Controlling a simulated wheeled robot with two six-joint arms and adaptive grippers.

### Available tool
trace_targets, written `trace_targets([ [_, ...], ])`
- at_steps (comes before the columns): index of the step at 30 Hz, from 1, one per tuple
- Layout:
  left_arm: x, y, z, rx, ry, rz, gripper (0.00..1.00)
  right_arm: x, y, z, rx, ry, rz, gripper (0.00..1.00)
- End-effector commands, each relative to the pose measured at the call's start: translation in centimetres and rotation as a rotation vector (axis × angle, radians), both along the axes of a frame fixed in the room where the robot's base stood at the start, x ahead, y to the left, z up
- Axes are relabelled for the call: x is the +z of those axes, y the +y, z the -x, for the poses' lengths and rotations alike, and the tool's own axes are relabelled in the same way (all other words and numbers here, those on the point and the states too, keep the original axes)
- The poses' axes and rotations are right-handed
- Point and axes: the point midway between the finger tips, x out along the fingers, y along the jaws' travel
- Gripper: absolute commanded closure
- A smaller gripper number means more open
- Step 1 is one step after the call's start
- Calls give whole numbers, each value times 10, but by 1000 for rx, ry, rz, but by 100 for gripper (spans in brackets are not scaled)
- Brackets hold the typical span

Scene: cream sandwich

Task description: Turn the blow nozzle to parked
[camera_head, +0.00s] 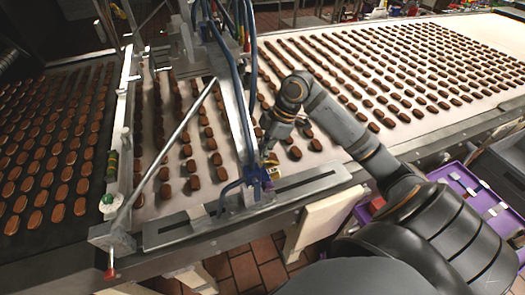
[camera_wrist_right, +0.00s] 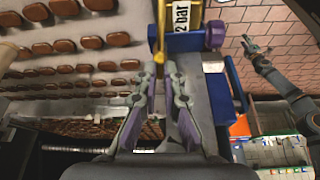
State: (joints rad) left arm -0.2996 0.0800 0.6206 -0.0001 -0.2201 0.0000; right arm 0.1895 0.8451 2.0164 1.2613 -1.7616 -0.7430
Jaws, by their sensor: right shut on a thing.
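The blow nozzle is a small yellow piece with a blue mount (camera_head: 252,175) at the near edge of the conveyor in the head view. In the right wrist view its yellow body with a "2 bar" label (camera_wrist_right: 183,18) shows at the top, with a yellow bar running down from it. My right gripper (camera_head: 265,157) is at the nozzle from above. In the right wrist view its two fingers (camera_wrist_right: 158,82) close around the yellow bar. The fingers partly hide the grip, and the nozzle's exact angle is unclear. My left gripper (camera_wrist_right: 257,47) shows small in the right wrist view, away from the nozzle.
Rows of brown biscuits (camera_head: 375,80) cover the pale conveyor, with several close to the nozzle. A slotted metal rail (camera_head: 305,184) runs along the near edge. Blue hoses and a slanted metal rod (camera_head: 178,135) stand to the left. A purple tray (camera_head: 452,172) lies at right.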

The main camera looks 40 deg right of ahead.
Motion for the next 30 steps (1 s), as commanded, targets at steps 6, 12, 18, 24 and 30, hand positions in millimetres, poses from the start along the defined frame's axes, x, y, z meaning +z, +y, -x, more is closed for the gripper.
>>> trace_targets([
  [6,0,0,0,0,0,0,60,1,-1,-1,-1,-4,3,86],
  [12,0,0,0,0,1,0,60,1,0,-1,0,-3,1,61],
  [18,0,0,0,0,1,0,60,1,0,0,-1,-2,1,61],
  [24,0,2,2,-1,2,-2,60,13,-6,1,0,-4,5,61],
  [30,0,1,1,0,1,-1,60,55,-24,7,-2,-4,10,61],
])
